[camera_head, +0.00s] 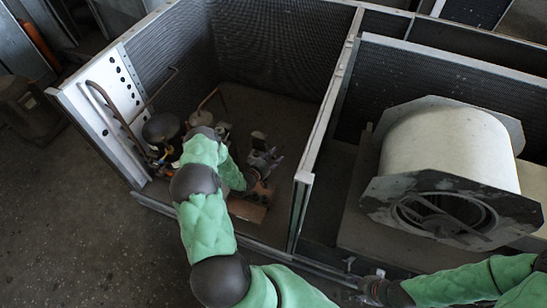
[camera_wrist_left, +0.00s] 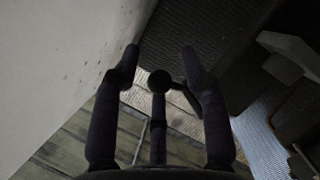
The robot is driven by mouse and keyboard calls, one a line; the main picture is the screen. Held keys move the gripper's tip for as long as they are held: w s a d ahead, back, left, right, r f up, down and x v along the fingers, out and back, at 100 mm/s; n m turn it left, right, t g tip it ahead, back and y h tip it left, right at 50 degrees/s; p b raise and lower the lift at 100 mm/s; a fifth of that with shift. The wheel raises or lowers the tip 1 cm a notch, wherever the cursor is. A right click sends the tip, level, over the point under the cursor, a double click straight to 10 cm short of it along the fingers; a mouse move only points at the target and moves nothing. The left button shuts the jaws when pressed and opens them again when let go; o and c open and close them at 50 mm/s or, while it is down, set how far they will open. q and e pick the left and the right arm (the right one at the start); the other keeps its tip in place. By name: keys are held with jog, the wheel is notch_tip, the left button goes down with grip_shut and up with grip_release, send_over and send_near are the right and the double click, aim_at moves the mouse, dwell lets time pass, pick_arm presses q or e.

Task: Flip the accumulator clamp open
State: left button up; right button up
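A dark round-topped vessel (camera_head: 161,128), perhaps the accumulator, stands among the copper pipes at the left of the open compartment. I cannot clearly make out its clamp; my left arm hides part of that area. My left gripper (camera_head: 264,160) is down inside the compartment, right of the vessel. In the left wrist view its dark fingers (camera_wrist_left: 160,50) stand apart, with nothing visibly gripped. A dark round-ended shape (camera_wrist_left: 159,82) shows between them; I cannot tell whether it is a finger or a part. My right gripper (camera_head: 370,289) is low at the right, too small and dark to read.
The sheet-metal housing (camera_head: 326,120) has a divider wall right of my left gripper. A large pale blower drum (camera_head: 450,150) fills the right compartment. A white perforated panel (camera_head: 115,95) borders the left side. A brown block (camera_head: 247,210) lies below my left gripper.

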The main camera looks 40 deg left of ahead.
pick_arm(q)
grip_shut()
jog(key=shift+w+d+n+y, duration=0.15)
jog(key=shift+w+n+y, duration=0.2)
jog(key=shift+n+y, duration=0.25)
jog(key=shift+w+n+g+y+b, duration=0.35)
jog(key=shift+w+n+y, duration=0.45)
jog(key=shift+w+y, duration=0.35)
